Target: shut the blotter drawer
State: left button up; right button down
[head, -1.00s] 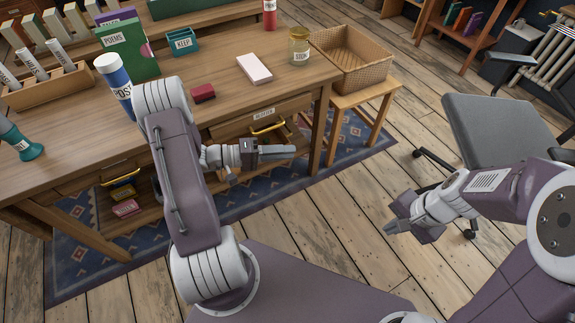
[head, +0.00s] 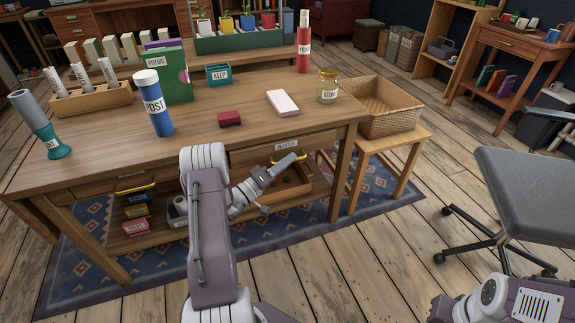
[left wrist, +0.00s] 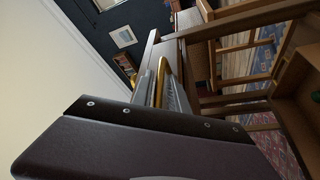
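The blotter drawer (head: 262,156) is at the right of the desk front, with a "BLOTTER" label on its face. Its brass handle (head: 287,157) is partly behind my left gripper. My left gripper (head: 292,162) is in front of the drawer, its fingers at the handle. In the left wrist view the brass handle (left wrist: 161,78) shows close between the grey fingers, but I cannot tell whether they touch it or how far apart they are. How far the drawer stands out is hard to judge. My right gripper (head: 441,307) is at the bottom right, partly cut off.
The desk top (head: 215,145) holds a blue POST bottle (head: 158,115), a red box (head: 230,119), a white box (head: 282,102) and a jar (head: 328,90). An open wooden tray (head: 290,193) is below the drawer. A stool (head: 385,150) with a basket and a grey chair (head: 525,190) stand to the right.

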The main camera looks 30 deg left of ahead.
pick_arm(q)
grip_shut()
dwell(1.5)
